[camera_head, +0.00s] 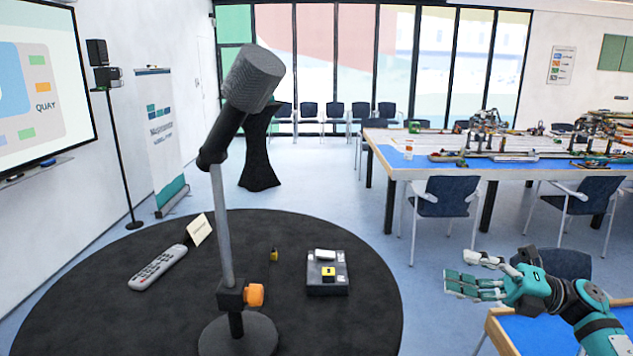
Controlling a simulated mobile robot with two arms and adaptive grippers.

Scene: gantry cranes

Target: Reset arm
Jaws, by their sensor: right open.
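My right gripper (468,272) is a teal and grey hand at the right of the head view, its arm coming in from the lower right corner. It is open and empty, with its fingers pointing left and spread from the upper pale digit. It appears to touch nothing. It is to the right of the round black table (340,225). My left gripper is not in view.
On the black table are a microphone on a stand (224,220), a remote (158,268), a card (199,230), a small yellow item (274,255) and a grey box (328,288). A blue-topped table (607,330) and chairs (444,199) are close to my right arm.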

